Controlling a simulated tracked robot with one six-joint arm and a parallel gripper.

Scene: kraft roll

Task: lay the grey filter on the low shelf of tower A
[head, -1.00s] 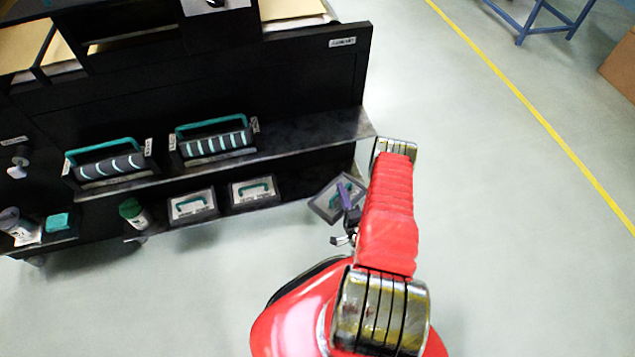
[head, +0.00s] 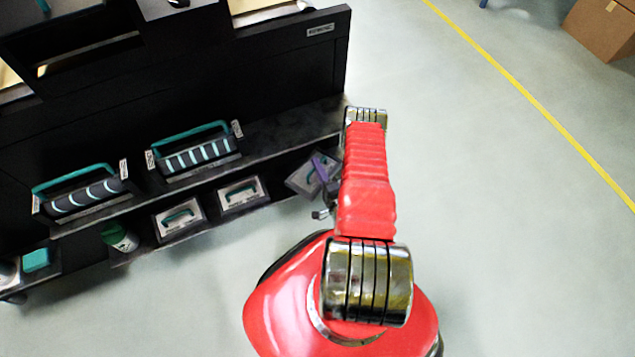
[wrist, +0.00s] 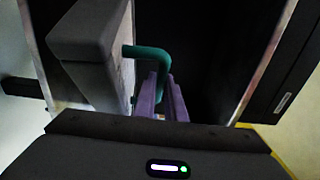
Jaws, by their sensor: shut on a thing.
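My gripper (head: 322,170) has purple fingers and is shut on the teal handle of a grey filter (head: 299,181). The filter is tilted, at the right end of the low shelf (head: 160,252), below the upper shelf's edge. I cannot tell whether it touches the low shelf. In the wrist view the purple fingers (wrist: 160,96) meet the teal handle (wrist: 150,53), with the filter's grey body (wrist: 92,40) to their left. Part of the filter is hidden behind my arm in the head view.
Two similar filters with teal handles, a left one (head: 179,217) and a right one (head: 243,194), sit on the low shelf, with a green-capped can (head: 119,237) further left. The upper shelf (head: 290,133) overhangs them and holds two striped rollers with teal handles. Open floor lies right.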

